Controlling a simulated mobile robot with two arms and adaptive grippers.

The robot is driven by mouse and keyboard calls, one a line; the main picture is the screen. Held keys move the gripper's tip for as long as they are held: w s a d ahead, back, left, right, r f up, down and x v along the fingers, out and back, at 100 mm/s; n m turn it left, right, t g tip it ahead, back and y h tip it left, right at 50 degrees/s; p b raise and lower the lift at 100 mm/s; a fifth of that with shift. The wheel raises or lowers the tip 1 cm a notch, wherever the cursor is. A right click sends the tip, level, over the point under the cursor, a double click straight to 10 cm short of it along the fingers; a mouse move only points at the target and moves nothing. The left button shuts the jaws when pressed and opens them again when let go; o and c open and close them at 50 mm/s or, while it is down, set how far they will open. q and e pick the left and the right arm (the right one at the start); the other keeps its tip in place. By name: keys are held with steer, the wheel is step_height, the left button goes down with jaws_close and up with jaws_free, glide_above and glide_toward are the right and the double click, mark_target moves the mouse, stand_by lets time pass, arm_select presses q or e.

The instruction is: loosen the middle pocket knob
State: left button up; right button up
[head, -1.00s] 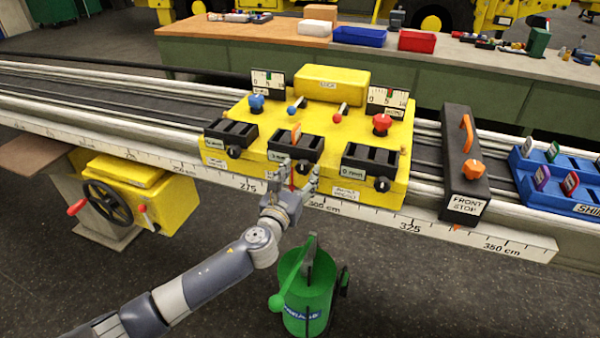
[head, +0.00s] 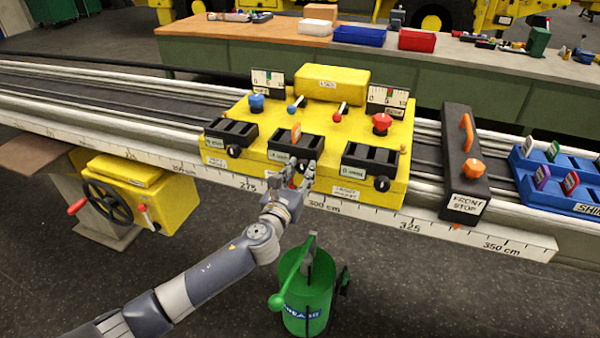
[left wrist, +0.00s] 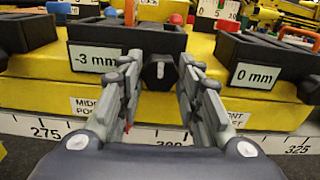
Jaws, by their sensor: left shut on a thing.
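The middle pocket (head: 296,142) is a black slotted block on the front of the yellow unit (head: 330,122). In the left wrist view its label (left wrist: 92,58) reads -3 mm. The middle pocket knob (left wrist: 158,72) is black and sits just right of that label. My left gripper (head: 303,174) reaches it from the front and is shut on it, with one finger on each side; the wrist view shows the gripper (left wrist: 158,85) too. In the head view the fingers hide the knob. My right gripper is not in view.
Left (head: 231,133) and right (head: 371,158) pockets with their own knobs flank the middle one. A ruler rail (head: 405,226) runs below the unit. A black front stop (head: 462,165) stands to the right.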

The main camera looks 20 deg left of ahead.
arm_select(q)
steer(key=n, duration=0.4)
steer(key=shift+n, duration=0.3)
steer(key=n, duration=0.4)
steer(key=shift+b, duration=0.3)
steer(key=n, duration=0.8)
steer(key=shift+n, duration=0.3)
steer(key=n, duration=0.3)
steer(key=shift+n+p, duration=0.3)
steer(key=shift+n, duration=0.1)
steer(key=n, duration=0.3)
steer(key=shift+n+p, duration=0.3)
steer(key=shift+p, duration=0.1)
steer(key=n+p, duration=0.2)
steer(key=n, duration=0.4)
steer(key=shift+n, duration=0.3)
